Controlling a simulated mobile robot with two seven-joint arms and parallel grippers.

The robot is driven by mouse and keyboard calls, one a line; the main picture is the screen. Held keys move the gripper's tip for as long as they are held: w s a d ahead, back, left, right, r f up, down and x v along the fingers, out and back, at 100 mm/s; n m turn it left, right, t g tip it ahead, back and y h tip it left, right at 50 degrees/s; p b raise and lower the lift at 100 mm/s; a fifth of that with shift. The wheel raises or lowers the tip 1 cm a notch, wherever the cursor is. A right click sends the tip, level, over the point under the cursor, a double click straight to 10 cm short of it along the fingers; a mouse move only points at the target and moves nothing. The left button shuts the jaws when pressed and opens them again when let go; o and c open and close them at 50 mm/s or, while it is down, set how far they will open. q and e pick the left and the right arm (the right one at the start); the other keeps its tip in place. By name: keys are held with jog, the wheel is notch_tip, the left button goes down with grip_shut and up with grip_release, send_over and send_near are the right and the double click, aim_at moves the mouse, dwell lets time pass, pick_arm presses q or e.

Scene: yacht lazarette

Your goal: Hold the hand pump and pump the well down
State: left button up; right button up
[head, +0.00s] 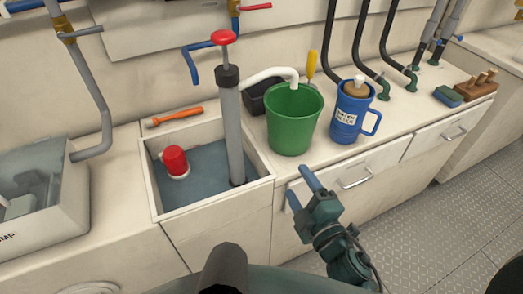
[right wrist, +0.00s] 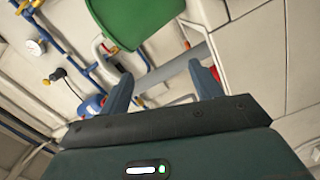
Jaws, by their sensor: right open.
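The hand pump (head: 232,130) stands upright in the well (head: 207,170), a grey tube with a black collar and a red knob (head: 223,38) raised on its rod. Its white spout hose (head: 268,74) bends over the rim of the green bucket (head: 293,120). Bluish water (head: 200,185) and a red-capped float (head: 176,162) show in the well. My right gripper (head: 302,189) is open and empty, in front of the counter, right of the well and below the bucket. In the right wrist view the grey pump tube (right wrist: 178,66) shows beyond the open fingers. My left gripper is not in view.
An orange-handled tool (head: 174,117) lies behind the well. Drawer handles (head: 356,178) stick out of the counter front. Floor at right is clear.

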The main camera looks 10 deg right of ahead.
aim_at(228, 124)
jog(key=w+a+r+n+y, duration=0.1)
jog(key=w+a+n+y, duration=0.1)
jog(key=w+a+n, duration=0.3)
jog(key=w+a+r+n+g+y, duration=0.1)
jog(key=w+a+n, duration=0.3)
jog(key=w+n, duration=0.3)
jog(key=w+a+r+n+y, duration=0.1)
jog(key=w+a+n, duration=0.4)
jog(key=n, duration=0.8)
jog(key=shift+w+a+r+g+y, duration=0.2)
jog(key=shift+w+y, duration=0.2)
jog(key=shift+w, duration=0.05)
jog(key=shift+w+a+r+g+y, duration=0.15)
jog(key=shift+w+g+y, duration=0.05)
jog(key=shift+w+y, duration=0.2)
grip_shut()
